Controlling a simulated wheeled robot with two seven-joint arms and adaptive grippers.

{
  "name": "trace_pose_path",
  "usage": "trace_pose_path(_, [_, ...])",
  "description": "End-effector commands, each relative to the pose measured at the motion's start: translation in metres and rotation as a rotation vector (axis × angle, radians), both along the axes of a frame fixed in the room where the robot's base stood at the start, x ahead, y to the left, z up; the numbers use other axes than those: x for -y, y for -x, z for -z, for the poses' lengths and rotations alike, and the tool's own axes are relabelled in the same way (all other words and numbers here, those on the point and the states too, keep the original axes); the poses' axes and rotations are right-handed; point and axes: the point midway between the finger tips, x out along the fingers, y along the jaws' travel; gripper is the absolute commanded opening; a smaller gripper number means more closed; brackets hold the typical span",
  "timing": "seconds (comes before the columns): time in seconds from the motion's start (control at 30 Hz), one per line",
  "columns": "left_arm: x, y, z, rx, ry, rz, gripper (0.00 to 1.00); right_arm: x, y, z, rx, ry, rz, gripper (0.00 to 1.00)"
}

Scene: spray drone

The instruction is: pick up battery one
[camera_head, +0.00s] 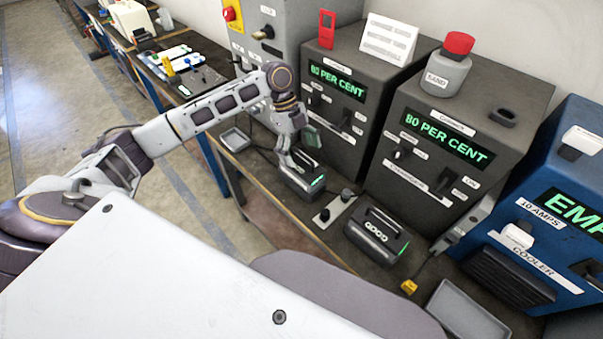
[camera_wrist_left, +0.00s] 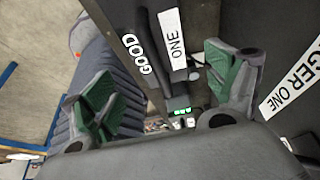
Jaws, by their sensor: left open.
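Battery one (camera_head: 300,185) is a dark block with a top handle and small green lights. It sits on the bench in front of the left grey charger (camera_head: 335,95). In the left wrist view, the battery (camera_wrist_left: 125,25) carries the labels "GOOD" and "ONE". My left gripper (camera_head: 297,148) is just above the battery, with its green-padded fingers spread. In the left wrist view the open gripper (camera_wrist_left: 165,88) has the handle between its fingers, and I cannot tell whether either finger touches it. My right gripper is not in view.
A second battery (camera_head: 378,237) marked "GOOD" stands to the right, with a switch plate (camera_head: 335,208) between the two. A second grey charger (camera_head: 450,130) and a blue cooler (camera_head: 550,215) line the bench. An empty grey tray (camera_head: 235,139) lies left of battery one.

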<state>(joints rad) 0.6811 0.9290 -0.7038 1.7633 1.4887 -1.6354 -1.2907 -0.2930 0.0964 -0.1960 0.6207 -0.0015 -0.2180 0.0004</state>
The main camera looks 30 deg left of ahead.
Motion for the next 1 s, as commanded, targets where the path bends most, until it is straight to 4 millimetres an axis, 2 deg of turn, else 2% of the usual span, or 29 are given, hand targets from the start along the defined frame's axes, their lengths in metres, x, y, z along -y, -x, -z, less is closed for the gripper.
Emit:
trace_pose_path(0.27, [0.001, 0.0, 0.003, 0.0, 0.0, 0.0, 0.88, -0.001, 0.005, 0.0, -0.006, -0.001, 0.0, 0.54])
trace_pose_path(0.7, [0.014, 0.004, 0.043, -0.001, 0.0, -0.001, 0.88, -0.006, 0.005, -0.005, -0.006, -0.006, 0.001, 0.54])
trace_pose_path(1.0, [0.016, 0.005, 0.049, 0.0, 0.0, 0.0, 0.88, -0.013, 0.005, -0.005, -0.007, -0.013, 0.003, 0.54])
